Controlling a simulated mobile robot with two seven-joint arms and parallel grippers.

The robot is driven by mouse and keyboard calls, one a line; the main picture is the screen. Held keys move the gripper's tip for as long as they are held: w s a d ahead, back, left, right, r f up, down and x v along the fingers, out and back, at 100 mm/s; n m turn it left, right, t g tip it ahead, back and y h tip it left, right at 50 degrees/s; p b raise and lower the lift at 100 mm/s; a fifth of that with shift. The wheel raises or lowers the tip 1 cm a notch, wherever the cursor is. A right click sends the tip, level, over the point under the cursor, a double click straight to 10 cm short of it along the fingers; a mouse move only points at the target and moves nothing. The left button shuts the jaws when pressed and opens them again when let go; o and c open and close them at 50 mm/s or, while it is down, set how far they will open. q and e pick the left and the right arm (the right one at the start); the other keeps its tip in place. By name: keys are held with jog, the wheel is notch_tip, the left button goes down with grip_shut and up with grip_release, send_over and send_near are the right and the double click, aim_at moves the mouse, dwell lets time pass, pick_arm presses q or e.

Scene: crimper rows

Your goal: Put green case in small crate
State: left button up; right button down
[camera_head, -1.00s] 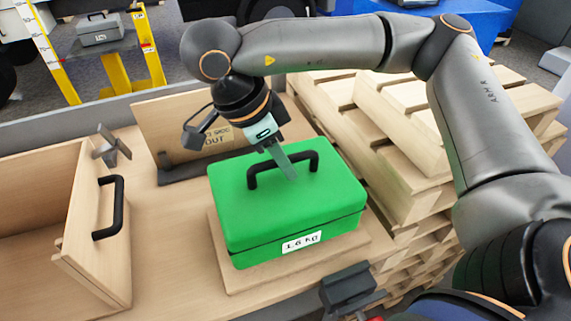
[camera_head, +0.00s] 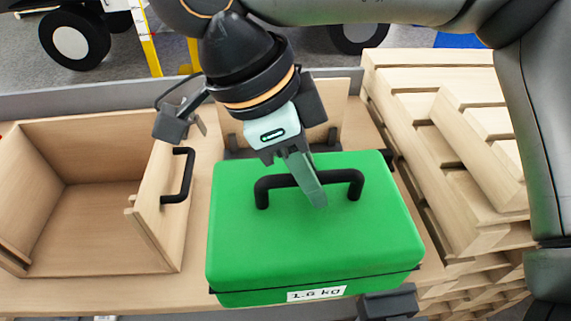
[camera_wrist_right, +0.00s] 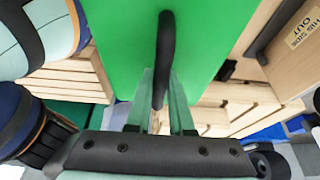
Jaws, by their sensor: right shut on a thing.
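The green case (camera_head: 320,230) is a large box with a black top handle (camera_head: 308,185) and a "1.6 kg" label on its front. It appears raised above the bench, upright and roughly level. My right gripper (camera_head: 312,190) comes from above and is shut on the handle. The right wrist view also shows the green case (camera_wrist_right: 120,40) and the handle (camera_wrist_right: 165,65) between the fingers (camera_wrist_right: 162,105). The small wooden crate (camera_head: 160,200) stands open and looks empty at the left, with a black handle on its near-right wall. My left gripper is out of view.
A wooden board (camera_head: 325,100) stands upright behind the case; its "this side out" label shows in the right wrist view (camera_wrist_right: 305,30). Stacked wooden pallets (camera_head: 450,180) are close on the right. A grey fixture (camera_head: 388,303) sits at the front.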

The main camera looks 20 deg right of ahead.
aim_at(325, 153)
jog(key=shift+w+d+f+n, duration=0.2)
jog(key=shift+w+n, duration=0.15)
jog(key=shift+n, duration=0.15)
jog(key=w+d+f+n+t, duration=0.1)
jog(key=w+d+n, duration=0.1)
jog(key=n, duration=0.2)
jog(key=w+d+f+n+t+y, duration=0.1)
jog(key=w+d+f+n+t, duration=0.1)
jog(key=w+n, duration=0.1)
jog(key=w+d+f+n+t, duration=0.1)
jog(key=w+d+f+n, duration=0.1)
jog(key=n, duration=0.3)
jog(key=shift+w+f+t+y, duration=0.3)
jog(key=shift+w+t, duration=0.1)
jog(key=shift+w, duration=0.1)
jog(key=n, duration=0.2)
jog(key=w+d+n+y, duration=0.1)
jog(key=n, duration=0.1)
jog(key=shift+w+d+f+t, duration=0.2)
jog(key=shift+f+t, duration=0.1)
jog(key=shift+f, duration=0.1)
